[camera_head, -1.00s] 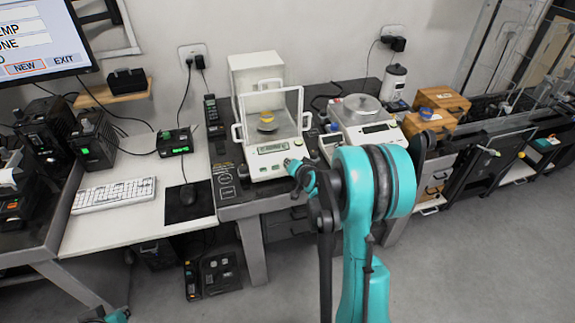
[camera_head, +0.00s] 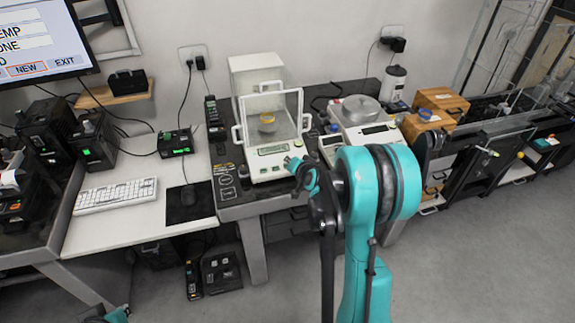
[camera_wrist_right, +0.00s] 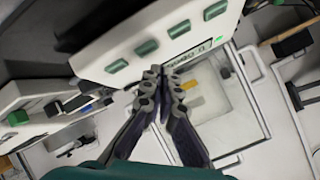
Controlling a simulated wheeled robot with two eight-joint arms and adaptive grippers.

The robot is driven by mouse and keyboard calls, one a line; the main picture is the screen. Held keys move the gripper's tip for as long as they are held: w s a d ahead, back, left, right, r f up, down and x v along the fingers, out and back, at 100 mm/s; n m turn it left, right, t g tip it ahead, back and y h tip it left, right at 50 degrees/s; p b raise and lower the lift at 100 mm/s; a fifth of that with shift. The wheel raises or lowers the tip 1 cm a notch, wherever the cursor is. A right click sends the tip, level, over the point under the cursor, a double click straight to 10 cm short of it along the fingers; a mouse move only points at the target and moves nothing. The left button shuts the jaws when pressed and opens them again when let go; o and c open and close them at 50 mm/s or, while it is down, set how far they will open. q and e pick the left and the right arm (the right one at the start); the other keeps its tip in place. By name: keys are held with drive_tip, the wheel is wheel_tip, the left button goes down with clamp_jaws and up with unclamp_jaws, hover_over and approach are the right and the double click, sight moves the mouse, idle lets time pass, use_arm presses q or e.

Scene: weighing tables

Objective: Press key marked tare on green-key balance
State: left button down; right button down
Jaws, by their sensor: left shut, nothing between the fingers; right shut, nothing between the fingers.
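The green-key balance (camera_head: 270,162) is white with a clear draft shield and stands on the dark weighing table. Its front panel with several green keys (camera_wrist_right: 147,47) and a display shows in the right wrist view; I cannot read the key labels. My right gripper (camera_wrist_right: 163,72) is shut and empty, its fingertips at the panel beside the display and below the keys in that view. I cannot tell whether they touch. In the head view my right wrist hides part of the panel's right side. Only a teal piece of my left arm shows at the bottom left.
A second balance (camera_head: 362,118) with a round pan stands to the right, beside wooden boxes (camera_head: 428,120). A keyboard (camera_head: 115,195) and mouse pad (camera_head: 190,203) lie on the left desk. The floor in front is clear.

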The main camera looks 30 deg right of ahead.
drive_tip(key=r+p, duration=0.1)
drive_tip(key=r, duration=0.1)
drive_tip(key=s+r+p, duration=0.1)
drive_tip(key=r, duration=0.1)
drive_tip(key=shift+s+a+r+p, duration=0.1)
drive_tip(key=shift+s+a+p, duration=0.05)
drive_tip(key=shift+p, duration=0.15)
idle(0.5)
drive_tip(key=s+a+r+n+g+y, duration=0.1)
drive_tip(key=s+a+r+n, duration=0.2)
drive_tip(key=s+a, duration=0.3)
drive_tip(key=s+a+r+n+g+y, duration=0.15)
drive_tip(key=s+a+r, duration=0.25)
drive_tip(key=a, duration=0.4)
drive_tip(key=s+a+n+g, duration=0.1)
drive_tip(key=s+a+n, duration=0.2)
drive_tip(key=s, duration=0.5)
drive_tip(key=s+a+f+n+g, duration=0.1)
drive_tip(key=s+a+n+g, duration=0.1)
drive_tip(key=s, duration=0.7)
drive_tip(key=shift+s+a+f+n, duration=0.15)
drive_tip(key=shift+a+f+n, duration=0.25)
drive_tip(key=shift+a, duration=0.75)
drive_tip(key=shift+r+h, duration=0.1)
drive_tip(key=shift+h, duration=0.15)
